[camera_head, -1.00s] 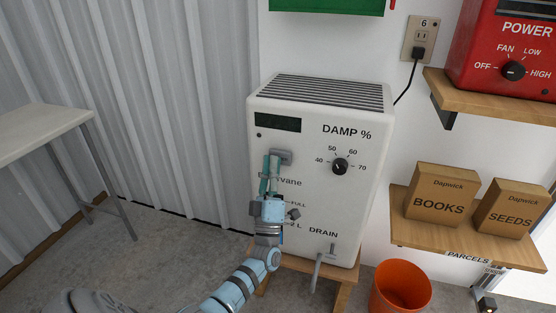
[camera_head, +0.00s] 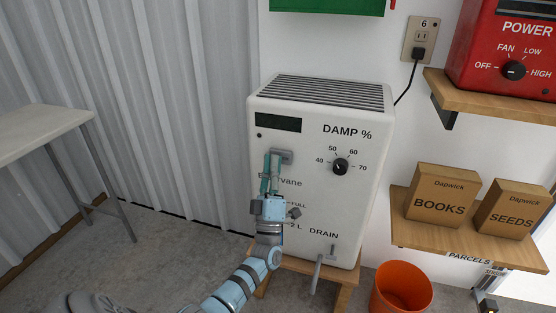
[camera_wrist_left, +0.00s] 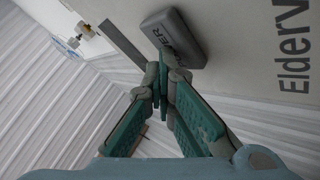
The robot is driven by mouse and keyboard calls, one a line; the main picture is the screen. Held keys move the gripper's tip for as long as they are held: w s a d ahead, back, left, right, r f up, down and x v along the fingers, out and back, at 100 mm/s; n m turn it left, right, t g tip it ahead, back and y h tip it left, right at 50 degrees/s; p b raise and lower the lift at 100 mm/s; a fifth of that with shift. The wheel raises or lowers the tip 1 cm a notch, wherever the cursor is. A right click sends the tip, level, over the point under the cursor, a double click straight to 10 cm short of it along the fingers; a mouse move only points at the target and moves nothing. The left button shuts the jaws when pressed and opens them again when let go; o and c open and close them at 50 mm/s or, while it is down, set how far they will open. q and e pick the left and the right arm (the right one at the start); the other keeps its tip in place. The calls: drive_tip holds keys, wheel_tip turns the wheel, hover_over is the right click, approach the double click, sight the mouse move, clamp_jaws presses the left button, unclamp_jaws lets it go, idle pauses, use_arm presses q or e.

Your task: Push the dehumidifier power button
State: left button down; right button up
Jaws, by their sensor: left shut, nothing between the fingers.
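The white dehumidifier (camera_head: 330,215) stands on a small wooden stand, with a dark blank display at its upper left. Its grey power button (camera_head: 287,156) is a raised block below the display. In the left wrist view the button (camera_wrist_left: 172,38) shows part of its "POWER" lettering, partly covered by my fingertips. My left gripper (camera_head: 272,158) is shut and empty, its teal fingers pointing up at the button's left part. In the left wrist view its fingertips (camera_wrist_left: 163,75) are at the button's lower edge; I cannot tell whether they touch. My right gripper is not in view.
A damp dial (camera_head: 340,166) sits right of the button, and a drain tap (camera_head: 331,250) is low on the front. An orange bucket (camera_head: 401,288) stands at the lower right. Shelves with boxes (camera_head: 441,198) are on the right, a table (camera_head: 40,132) on the left.

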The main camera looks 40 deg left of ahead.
use_arm(q)
drive_tip(key=shift+s+f, duration=0.1)
drive_tip(key=s+d+p, duration=0.2)
drive_tip(key=s+p, duration=0.2)
drive_tip(key=s, duration=0.1)
drive_tip(key=shift+s, duration=0.35)
idle(0.3)
